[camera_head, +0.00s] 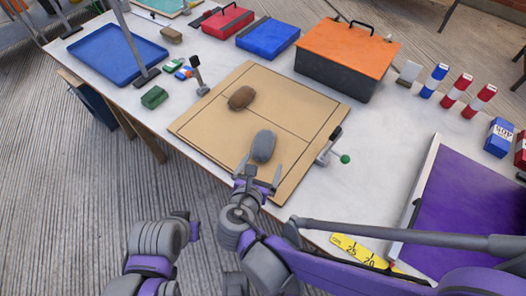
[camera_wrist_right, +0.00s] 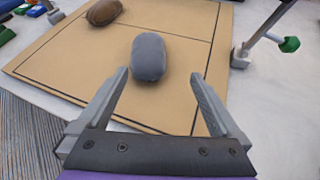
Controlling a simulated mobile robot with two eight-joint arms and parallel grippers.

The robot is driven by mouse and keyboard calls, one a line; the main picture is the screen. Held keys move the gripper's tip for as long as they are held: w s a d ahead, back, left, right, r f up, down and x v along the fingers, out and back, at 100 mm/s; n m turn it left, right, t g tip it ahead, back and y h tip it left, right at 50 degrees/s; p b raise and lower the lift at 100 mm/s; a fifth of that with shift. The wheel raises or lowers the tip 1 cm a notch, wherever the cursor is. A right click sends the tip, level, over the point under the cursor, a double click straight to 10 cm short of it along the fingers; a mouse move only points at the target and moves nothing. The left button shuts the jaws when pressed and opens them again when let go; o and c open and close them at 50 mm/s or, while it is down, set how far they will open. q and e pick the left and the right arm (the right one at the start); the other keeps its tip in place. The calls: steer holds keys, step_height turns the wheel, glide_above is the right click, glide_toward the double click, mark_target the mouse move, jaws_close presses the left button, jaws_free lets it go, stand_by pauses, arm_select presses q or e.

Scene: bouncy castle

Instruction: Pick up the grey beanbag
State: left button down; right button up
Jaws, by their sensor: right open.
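A brown beanbag (camera_head: 241,97) lies further back on the board. My left gripper cannot be made out; a purple and grey arm part of mine shows at the bottom left.
A clamp with a green knob (camera_head: 345,158) stands at the board's right edge, and another clamp (camera_head: 199,78) at its left edge. An orange-lidded box (camera_head: 345,48) stands behind. A purple panel (camera_head: 470,205) is at right. The board around the grey beanbag is clear.

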mark_target(263, 145)
steer(key=shift+a+f+n+t, duration=0.2)
steer(key=shift+a+n+t, duration=0.1)
steer(key=shift+a+n, duration=0.35)
steer(key=shift+w+f, duration=0.15)
steer(key=shift+w, duration=0.25)
steer(key=b+x, duration=0.1)
steer(key=x, duration=0.3)
steer(key=shift+w, duration=0.2)
steer(key=x, duration=0.5)
steer(key=shift+w+a+b, duration=0.15)
steer(key=shift+w+b, duration=0.1)
steer(key=shift+b, duration=0.1)
jaws_close()
